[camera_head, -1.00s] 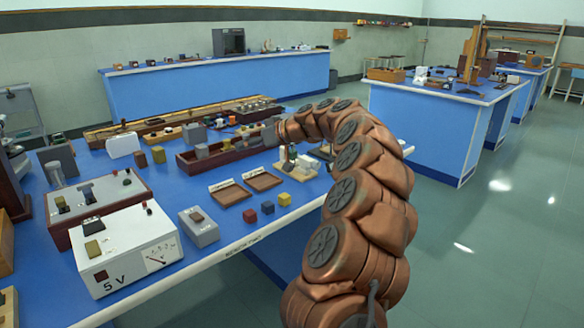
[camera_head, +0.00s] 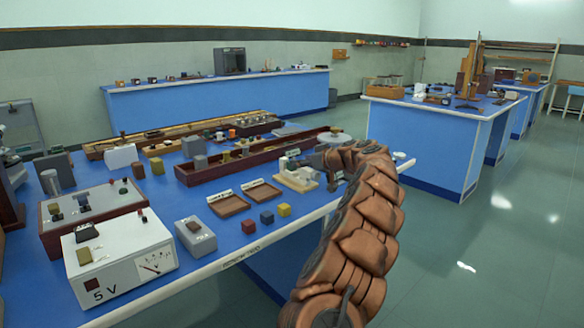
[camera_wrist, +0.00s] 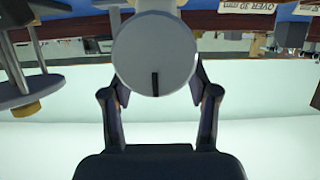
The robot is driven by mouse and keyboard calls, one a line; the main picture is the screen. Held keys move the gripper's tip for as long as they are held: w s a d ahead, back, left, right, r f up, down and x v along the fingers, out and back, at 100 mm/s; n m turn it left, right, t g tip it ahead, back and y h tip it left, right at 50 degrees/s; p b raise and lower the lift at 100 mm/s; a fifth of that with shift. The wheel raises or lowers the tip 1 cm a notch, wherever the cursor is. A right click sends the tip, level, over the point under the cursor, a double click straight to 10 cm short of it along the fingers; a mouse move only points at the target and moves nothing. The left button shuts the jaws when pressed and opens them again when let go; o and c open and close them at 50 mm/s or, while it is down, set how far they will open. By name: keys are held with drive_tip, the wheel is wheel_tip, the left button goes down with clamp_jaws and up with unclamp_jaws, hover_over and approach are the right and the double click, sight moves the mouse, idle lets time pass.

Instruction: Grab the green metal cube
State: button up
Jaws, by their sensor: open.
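No cube that I can surely call green shows in either view. Small cubes in red (camera_head: 249,226), blue (camera_head: 267,217) and yellow (camera_head: 284,210) sit in a row near the front edge of the near bench. An olive-gold cube (camera_head: 157,166) and a brown cube (camera_head: 138,170) stand farther back; their exact colours are hard to tell. My gripper (camera_wrist: 158,72) is open in the wrist view. A grey slotted disc (camera_wrist: 156,55) shows between its fingers; I cannot tell whether they touch it.
Two shallow brown trays (camera_head: 229,205) with labels lie behind the cube row. A cream stand (camera_head: 297,178) and a long wooden box (camera_head: 225,167) are close to my arm. A white 5 V meter (camera_head: 118,262) is at front left. Open floor (camera_head: 480,250) lies right.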

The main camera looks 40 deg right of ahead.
drive_tip(key=shift+x, duration=2.4)
drive_tip(key=shift+f, duration=0.1)
clamp_jaws()
